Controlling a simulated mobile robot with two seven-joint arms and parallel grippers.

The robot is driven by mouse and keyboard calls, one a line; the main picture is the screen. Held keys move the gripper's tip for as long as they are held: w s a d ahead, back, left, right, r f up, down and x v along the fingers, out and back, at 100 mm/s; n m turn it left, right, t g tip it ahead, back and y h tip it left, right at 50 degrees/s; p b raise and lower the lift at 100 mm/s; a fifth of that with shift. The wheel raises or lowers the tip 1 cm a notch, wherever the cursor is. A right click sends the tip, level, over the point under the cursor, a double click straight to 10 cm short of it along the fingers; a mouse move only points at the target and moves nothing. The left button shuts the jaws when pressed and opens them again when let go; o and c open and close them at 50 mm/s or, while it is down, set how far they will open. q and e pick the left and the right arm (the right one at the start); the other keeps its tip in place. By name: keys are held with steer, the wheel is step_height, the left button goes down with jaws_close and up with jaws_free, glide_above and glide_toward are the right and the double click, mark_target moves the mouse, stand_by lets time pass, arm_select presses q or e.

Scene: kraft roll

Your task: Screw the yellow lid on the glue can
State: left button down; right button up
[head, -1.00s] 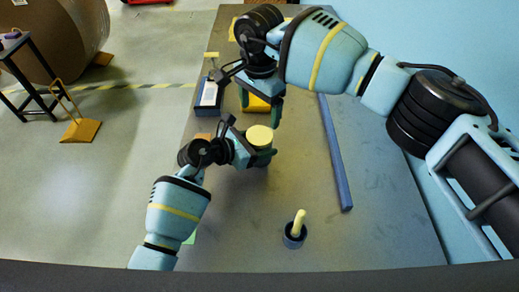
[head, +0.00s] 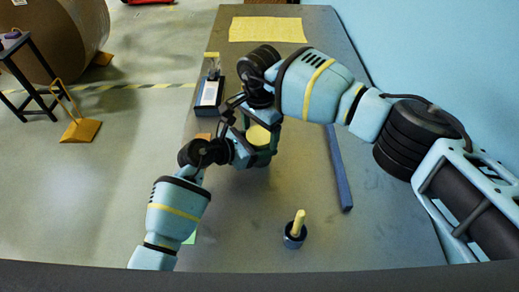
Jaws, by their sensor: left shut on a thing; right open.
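The glue can (head: 261,161) stands upright over the near-middle part of the table, mostly hidden by my grippers. The round yellow lid (head: 258,137) shows on top of it; whether it is seated or loose I cannot tell. My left gripper (head: 262,155) comes in from the left and is shut around the can's side. My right gripper (head: 261,130) is open above the can, with its fingers on either side of the lid; contact with the lid is not clear.
A dark pot with a yellow-handled tool (head: 294,235) stands nearer me. A blue bar (head: 338,170) lies to the right. A dark box-like device (head: 208,93) sits at the table's left edge, and a yellow sheet (head: 268,29) lies at the far end.

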steer(key=c, duration=1)
steer(key=shift+m, duration=1.7)
steer(key=o, duration=1.1)
steer(key=shift+r, duration=0.1)
steer(key=shift+r, duration=2.15)
steer(key=o, duration=0.3)
